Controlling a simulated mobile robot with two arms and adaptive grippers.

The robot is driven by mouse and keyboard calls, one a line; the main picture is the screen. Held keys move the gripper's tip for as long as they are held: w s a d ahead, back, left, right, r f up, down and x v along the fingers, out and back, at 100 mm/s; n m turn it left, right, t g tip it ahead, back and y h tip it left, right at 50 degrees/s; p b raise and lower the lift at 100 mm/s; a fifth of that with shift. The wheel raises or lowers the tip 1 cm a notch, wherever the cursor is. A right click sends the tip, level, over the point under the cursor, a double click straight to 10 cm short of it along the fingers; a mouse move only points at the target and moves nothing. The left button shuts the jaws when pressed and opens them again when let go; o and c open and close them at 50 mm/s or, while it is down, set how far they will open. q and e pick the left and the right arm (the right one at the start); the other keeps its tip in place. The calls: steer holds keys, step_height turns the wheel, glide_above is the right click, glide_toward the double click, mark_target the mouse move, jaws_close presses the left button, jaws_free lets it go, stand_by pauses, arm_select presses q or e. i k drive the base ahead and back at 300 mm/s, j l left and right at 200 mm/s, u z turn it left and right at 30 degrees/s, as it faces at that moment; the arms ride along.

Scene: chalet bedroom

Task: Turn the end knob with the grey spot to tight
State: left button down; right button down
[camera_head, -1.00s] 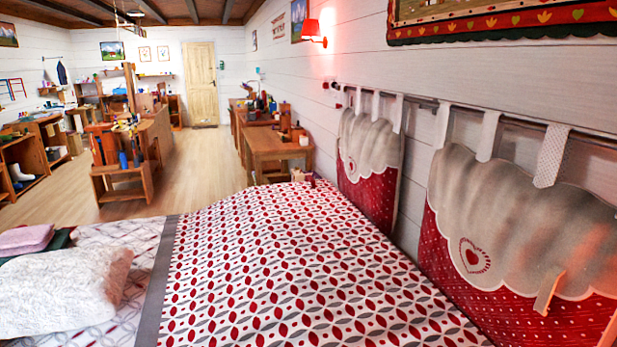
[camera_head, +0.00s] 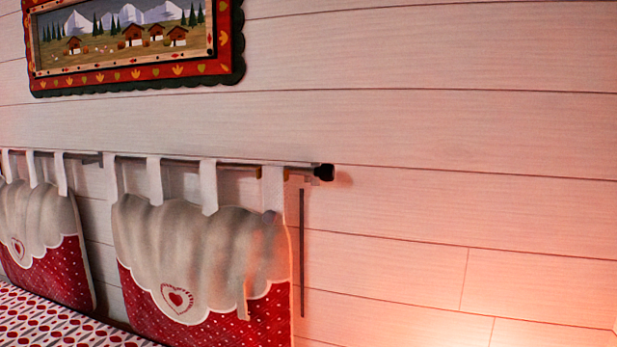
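A dark end knob (camera_head: 325,172) sits at the right end of a thin curtain rod (camera_head: 235,161) on the white plank wall. I cannot make out a grey spot on it, and I cannot tell whether it is tight. The rod's left end is out of view. Two red and grey hanging cushions with heart patches hang from the rod by white loops; the nearer cushion (camera_head: 255,325) is close to the knob, the other (camera_head: 55,270) is further left. Neither of my grippers is in view.
A bed with a red, white and grey patterned cover (camera_head: 45,320) lies below at the lower left. A framed chalet picture (camera_head: 130,78) hangs above the rod. A thin dark vertical strip (camera_head: 302,255) hangs below the knob. The wall to the right is bare and warmly lit.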

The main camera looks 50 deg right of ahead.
mark_target(326, 172)
steer(key=z, duration=1.7)
